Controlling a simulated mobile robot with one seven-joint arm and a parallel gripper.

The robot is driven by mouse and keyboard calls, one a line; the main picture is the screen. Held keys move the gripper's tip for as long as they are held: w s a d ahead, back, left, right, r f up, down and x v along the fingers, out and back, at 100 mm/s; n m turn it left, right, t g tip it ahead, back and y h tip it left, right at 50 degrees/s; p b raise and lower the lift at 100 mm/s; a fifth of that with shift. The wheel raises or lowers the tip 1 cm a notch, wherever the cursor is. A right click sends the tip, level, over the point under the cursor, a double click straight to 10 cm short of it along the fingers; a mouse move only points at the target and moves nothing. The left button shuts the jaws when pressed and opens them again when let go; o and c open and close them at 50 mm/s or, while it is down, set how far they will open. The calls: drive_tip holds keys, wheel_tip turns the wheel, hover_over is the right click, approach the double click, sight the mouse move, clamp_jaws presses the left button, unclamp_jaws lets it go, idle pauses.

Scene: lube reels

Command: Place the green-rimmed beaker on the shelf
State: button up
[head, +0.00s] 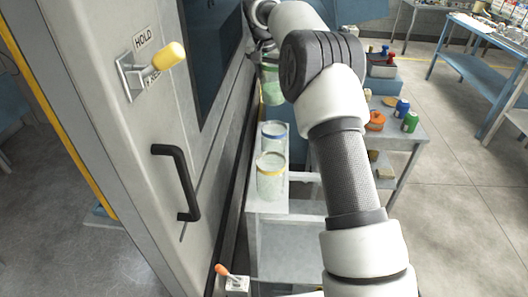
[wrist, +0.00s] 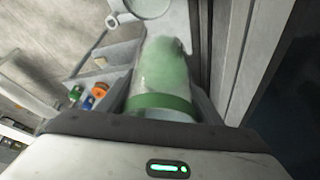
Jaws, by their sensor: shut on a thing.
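The green-rimmed beaker (head: 271,88) is clear with a greenish tint. It hangs beside the grey cabinet, beyond the two other beakers. In the wrist view the beaker (wrist: 163,72) lies between the fingers of my gripper (wrist: 162,103), with its green band close to the gripper body. My gripper (head: 264,47) is shut on it; my arm partly hides the grip in the head view. A narrow pale shelf-like surface (head: 267,206) runs beside the cabinet. I cannot tell whether the held beaker touches anything below.
A blue-rimmed beaker (head: 274,137) and a yellow-rimmed beaker (head: 271,178) stand on the pale surface. The cabinet with its black handle (head: 176,182) and yellow-knobbed lever (head: 158,64) closes off the left. A cart at right holds an orange item (head: 375,121) and a green can (head: 410,121).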

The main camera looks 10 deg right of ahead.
wheel_tip(320, 180, down, 18)
drive_tip(key=shift+r+p, duration=0.1)
drive_tip(key=shift+p, duration=0.35)
drive_tip(key=shift+f, duration=0.2)
drive_tip(key=o, duration=1.3)
